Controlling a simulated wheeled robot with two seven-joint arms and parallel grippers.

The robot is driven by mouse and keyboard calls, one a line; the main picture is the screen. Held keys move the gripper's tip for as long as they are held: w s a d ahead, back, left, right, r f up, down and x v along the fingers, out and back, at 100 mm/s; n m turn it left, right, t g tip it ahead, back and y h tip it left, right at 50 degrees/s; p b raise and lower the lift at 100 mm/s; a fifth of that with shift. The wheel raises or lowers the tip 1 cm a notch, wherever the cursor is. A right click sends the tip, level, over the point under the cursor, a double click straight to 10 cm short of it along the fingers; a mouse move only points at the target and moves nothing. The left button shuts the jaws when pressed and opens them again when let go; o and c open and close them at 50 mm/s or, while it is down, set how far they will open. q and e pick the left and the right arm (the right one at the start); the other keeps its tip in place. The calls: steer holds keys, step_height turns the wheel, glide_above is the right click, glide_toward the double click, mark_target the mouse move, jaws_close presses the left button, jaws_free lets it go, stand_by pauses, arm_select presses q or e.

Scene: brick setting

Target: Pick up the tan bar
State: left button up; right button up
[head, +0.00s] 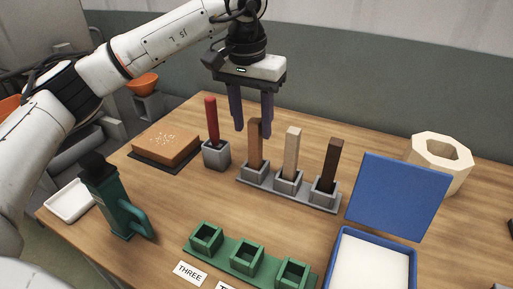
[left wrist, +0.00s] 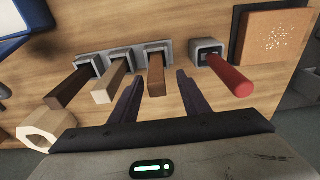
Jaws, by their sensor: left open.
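Three upright bars stand in grey sockets on one grey rack (head: 318,201). In the head view they are a medium-brown bar (head: 255,145) at the left, a pale tan bar (head: 291,153) in the middle and a dark brown bar (head: 329,167) at the right. The left wrist view shows the pale tan bar (left wrist: 113,82) beside the medium-brown bar (left wrist: 156,75). My left gripper (head: 253,131) is open and empty, pointing down at the medium-brown bar's top. In the wrist view that bar appears between the fingers (left wrist: 158,78). My right gripper is out of view.
A red bar (head: 211,120) stands in a single grey holder (head: 216,155) left of the rack. A brown block (head: 166,145), green tool (head: 118,205), green sockets (head: 245,262), open blue box (head: 410,240) and cream octagonal ring (head: 440,160) surround it.

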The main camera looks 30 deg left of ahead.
mark_target(256, 141)
arm_select(q)
steer(key=f, duration=0.3)
steer(key=w+f, duration=0.1)
steer(key=f, duration=0.1)
steer(key=shift+d+f+p, duration=0.2)
steer(key=shift+f+p, duration=0.1)
jaws_close()
